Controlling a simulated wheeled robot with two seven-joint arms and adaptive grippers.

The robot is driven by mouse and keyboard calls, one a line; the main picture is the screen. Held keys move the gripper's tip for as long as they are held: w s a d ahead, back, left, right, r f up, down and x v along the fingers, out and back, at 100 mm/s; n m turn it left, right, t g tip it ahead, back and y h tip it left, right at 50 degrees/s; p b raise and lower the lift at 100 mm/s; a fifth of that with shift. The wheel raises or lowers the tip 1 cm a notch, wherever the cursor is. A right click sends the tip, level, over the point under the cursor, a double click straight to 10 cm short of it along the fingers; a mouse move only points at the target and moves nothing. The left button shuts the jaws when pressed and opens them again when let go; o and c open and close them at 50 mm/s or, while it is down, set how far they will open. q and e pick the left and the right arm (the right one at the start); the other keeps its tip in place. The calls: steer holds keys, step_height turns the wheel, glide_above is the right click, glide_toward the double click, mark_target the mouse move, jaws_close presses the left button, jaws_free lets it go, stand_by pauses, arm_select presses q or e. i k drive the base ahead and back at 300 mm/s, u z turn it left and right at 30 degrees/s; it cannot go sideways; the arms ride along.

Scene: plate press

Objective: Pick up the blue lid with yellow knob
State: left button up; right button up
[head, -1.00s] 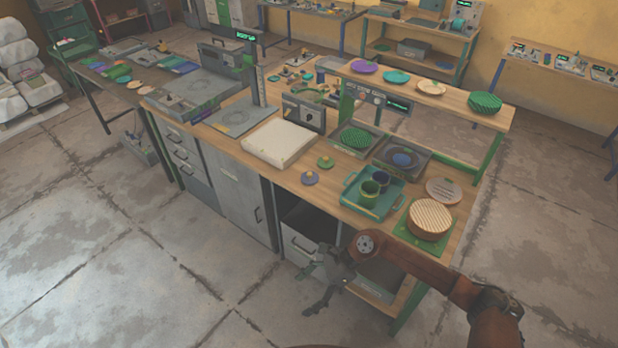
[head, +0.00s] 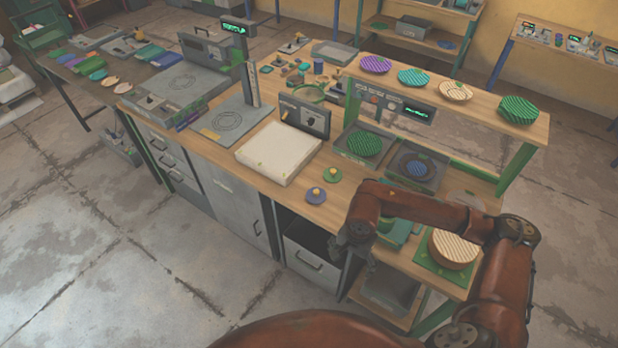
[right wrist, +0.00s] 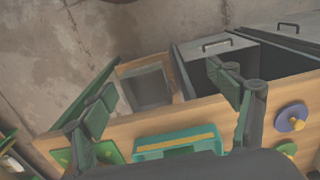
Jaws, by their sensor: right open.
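The blue lid with a yellow knob (head: 316,196) lies flat on the wooden counter near its front edge, knob up. It also shows at the right edge of the right wrist view (right wrist: 291,119). A green lid with a yellow knob (head: 332,175) lies just behind it. My right gripper (head: 354,256) is at the counter's front edge, to the right of the blue lid and apart from it. In the right wrist view its fingers (right wrist: 162,82) are spread wide with nothing between them. My left gripper is not in view.
A teal tray (right wrist: 180,143) is on the counter near my right gripper, mostly hidden by my arm in the head view. A white slab (head: 279,153) lies left of the lids. A round ridged tan piece (head: 454,249) sits at the right. An open compartment (head: 313,251) is below the counter.

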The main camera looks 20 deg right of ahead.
mark_target(315, 195)
steer(key=i, duration=1.15)
